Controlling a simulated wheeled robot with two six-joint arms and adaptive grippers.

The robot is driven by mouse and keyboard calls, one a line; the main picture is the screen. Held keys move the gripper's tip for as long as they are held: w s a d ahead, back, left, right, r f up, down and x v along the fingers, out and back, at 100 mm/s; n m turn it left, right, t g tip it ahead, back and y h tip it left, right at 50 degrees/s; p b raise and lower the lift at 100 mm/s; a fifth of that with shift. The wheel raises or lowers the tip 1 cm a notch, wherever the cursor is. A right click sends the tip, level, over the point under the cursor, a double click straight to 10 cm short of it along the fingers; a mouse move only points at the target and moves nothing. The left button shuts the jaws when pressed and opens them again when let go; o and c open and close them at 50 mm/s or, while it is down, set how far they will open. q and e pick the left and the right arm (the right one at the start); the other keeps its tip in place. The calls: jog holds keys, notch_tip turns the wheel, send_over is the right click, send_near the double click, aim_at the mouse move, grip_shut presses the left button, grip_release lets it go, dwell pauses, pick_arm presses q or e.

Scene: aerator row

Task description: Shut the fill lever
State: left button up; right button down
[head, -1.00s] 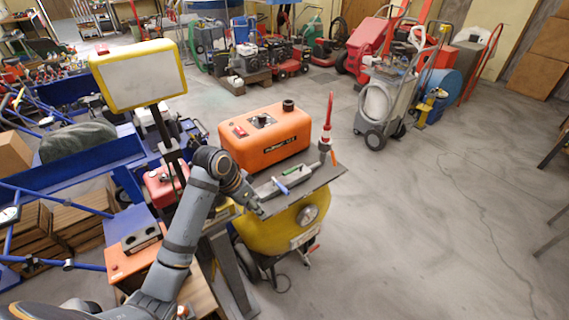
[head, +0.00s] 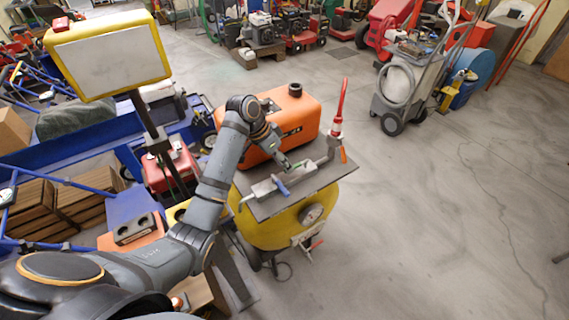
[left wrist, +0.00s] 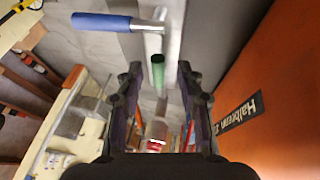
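A grey valve pipe lies on the dark tabletop (head: 311,184) above a yellow tank (head: 262,230). It carries a blue-handled lever (head: 280,185), which sticks out sideways in the left wrist view (left wrist: 100,22). A green-handled lever (left wrist: 158,72) lies along the pipe. An orange lever (head: 344,155) hangs at the right end, below a red upright hose (head: 341,105). No label shows which is the fill lever. My left gripper (head: 288,167) is over the pipe. Its fingers (left wrist: 159,72) are apart, with the green handle in line between them; contact cannot be told. My right gripper is out of view.
An orange tank (head: 297,116) stands close behind the pipe and fills the right side of the left wrist view (left wrist: 270,90). A yellow-framed lamp panel (head: 110,60) rises at left.

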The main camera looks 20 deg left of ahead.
pick_arm(q)
jog(key=shift+s+d+f, duration=0.1)
jog(key=shift+d+f, duration=0.05)
jog(key=shift+f, duration=0.1)
jog(key=shift+s+f, duration=0.1)
jog(key=shift+d+f, duration=0.1)
jog(key=shift+c, duration=1.5)
jog(key=c, duration=0.5)
grip_shut()
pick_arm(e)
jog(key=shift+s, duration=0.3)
